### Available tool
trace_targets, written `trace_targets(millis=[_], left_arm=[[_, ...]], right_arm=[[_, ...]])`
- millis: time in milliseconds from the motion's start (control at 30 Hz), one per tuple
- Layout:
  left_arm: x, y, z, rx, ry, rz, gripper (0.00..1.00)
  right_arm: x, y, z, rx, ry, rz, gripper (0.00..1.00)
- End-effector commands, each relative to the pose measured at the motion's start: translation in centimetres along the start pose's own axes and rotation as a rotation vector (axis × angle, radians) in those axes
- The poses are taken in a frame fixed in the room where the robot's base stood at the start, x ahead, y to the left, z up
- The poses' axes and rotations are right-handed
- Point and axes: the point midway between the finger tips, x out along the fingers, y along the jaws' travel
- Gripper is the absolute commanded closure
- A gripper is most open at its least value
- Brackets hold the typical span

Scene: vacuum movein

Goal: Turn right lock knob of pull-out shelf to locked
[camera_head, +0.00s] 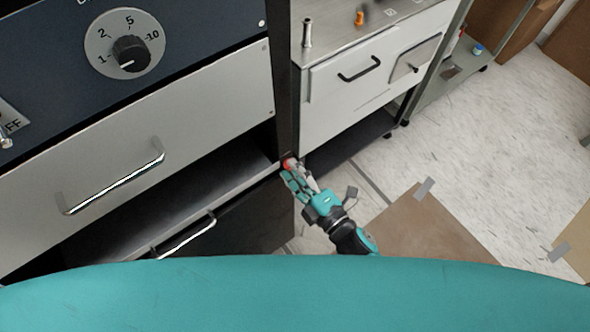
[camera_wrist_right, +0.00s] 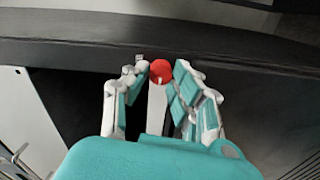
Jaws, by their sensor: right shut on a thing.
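The right lock knob (camera_head: 289,163) is small and red, on the dark post at the right end of the pull-out shelf (camera_head: 232,186). My right gripper (camera_head: 291,170) is at the knob, its fingertips shut on it. In the right wrist view the red knob (camera_wrist_right: 161,71) sits between the two fingertips of the right gripper (camera_wrist_right: 163,75), against the dark frame. A small pale mark shows on the knob's face; whether this means locked or unlocked I cannot tell. My left gripper is not in view.
Above the shelf are a drawer with a bar handle (camera_head: 115,185) and a panel with a black dial (camera_head: 130,53). A lower bar handle (camera_head: 185,236) is below. A white cabinet (camera_head: 350,85) stands right of the post. Brown sheets (camera_head: 425,235) lie taped on the floor.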

Motion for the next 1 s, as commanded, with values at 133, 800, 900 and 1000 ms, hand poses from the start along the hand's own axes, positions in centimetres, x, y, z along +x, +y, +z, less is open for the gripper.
trace_targets(millis=[133,800,900,1000], left_arm=[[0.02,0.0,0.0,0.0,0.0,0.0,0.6],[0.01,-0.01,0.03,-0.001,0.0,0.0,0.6],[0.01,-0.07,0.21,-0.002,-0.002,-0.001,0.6],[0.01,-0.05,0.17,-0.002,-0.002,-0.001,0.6]], right_arm=[[-0.03,-0.07,-0.06,-0.007,0.0,-0.001,1.0],[-0.01,-0.06,-0.03,-0.006,0.0,-0.001,0.53],[-0.01,-0.06,-0.01,-0.006,0.0,-0.001,0.53],[-0.01,-0.05,-0.01,-0.006,0.0,-0.001,0.53]])
